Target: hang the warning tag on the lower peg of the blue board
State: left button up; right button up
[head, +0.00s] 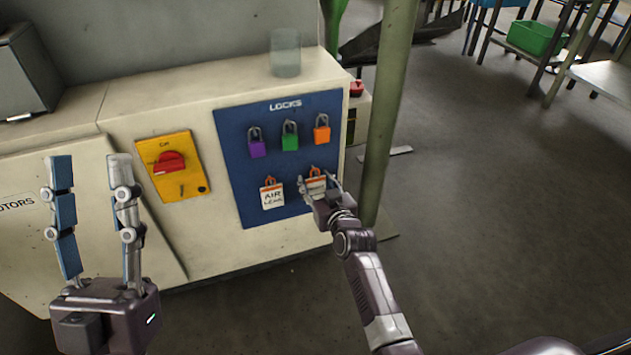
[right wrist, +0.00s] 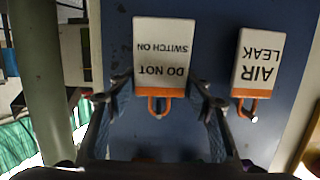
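The warning tag (right wrist: 160,50) is white with an orange end and loop, and reads "DO NOT SWITCH ON", upside down in the right wrist view. It also shows in the head view (head: 316,184), in front of the lower right of the blue board (head: 232,135). My right gripper (head: 318,190) has its fingers at the tag's two side edges, and they look shut on it. The tag looks slightly nearer the camera than the "AIR LEAK" tag. The lower peg is hidden, so I cannot tell whether the loop is on it. My left gripper (head: 88,165) is open and empty.
The "AIR LEAK" tag (head: 271,196) hangs close beside. Purple (head: 257,149), green (head: 290,142) and orange (head: 321,135) padlocks hang above. A red switch on a yellow plate (head: 182,187) is left of the board. A green post (head: 386,110) stands close on the right.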

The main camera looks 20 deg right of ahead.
jog(key=shift+o, duration=1.3)
jog(key=shift+w, duration=0.1)
